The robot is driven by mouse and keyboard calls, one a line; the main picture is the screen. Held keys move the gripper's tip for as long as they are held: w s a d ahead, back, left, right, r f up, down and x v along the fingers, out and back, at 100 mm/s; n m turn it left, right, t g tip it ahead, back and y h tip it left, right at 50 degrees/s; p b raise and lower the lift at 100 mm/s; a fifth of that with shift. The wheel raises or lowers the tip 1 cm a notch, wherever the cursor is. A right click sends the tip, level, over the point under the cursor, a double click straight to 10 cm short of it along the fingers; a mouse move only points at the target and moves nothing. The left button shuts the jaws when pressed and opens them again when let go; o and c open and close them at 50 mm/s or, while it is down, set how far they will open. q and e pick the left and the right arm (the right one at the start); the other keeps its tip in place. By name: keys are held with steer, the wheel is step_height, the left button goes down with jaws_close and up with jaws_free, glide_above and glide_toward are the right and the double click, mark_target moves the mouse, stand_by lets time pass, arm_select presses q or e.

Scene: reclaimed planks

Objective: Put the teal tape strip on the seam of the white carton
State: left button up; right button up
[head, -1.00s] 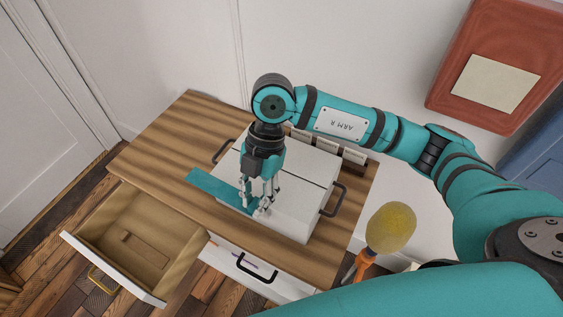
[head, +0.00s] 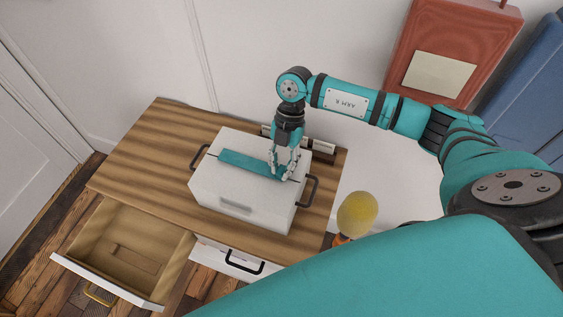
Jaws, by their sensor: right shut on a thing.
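The white carton (head: 215,190) stands on the wooden top of a cabinet, with a dark handle at each end. The teal tape strip (head: 245,163) lies along the middle of the carton's top, in line with its length, over where the seam runs. My right gripper (head: 281,176) is shut on the strip's right end, at the carton's top. The fingers hide that end, and I cannot tell whether the whole strip touches the carton. My left gripper is not in view.
The wooden top (head: 150,145) is clear left of the carton. A drawer (head: 125,250) stands open at the front left. Small dark-and-white items (head: 322,148) sit behind the carton. A yellow rounded object (head: 357,214) is at the right. A red panel (head: 455,40) is on the wall side.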

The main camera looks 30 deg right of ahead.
steer(key=shift+f, duration=0.25)
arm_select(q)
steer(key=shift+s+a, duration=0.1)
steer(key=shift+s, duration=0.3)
arm_select(e)
steer(key=shift+f, duration=0.1)
steer(key=o, duration=0.8)
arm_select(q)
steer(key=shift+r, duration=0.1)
arm_select(e)
steer(key=shift+o, duration=0.2)
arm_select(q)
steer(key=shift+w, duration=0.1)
arm_select(e)
steer(key=shift+w+r, duration=0.15)
steer(key=shift+r, duration=0.1)
arm_select(q)
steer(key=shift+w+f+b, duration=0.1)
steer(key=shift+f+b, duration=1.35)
steer(key=shift+b, duration=0.05)
arm_select(e)
steer(key=v, duration=1.1)
steer(key=shift+r, duration=0.2)
steer(key=shift+d, duration=0.1)
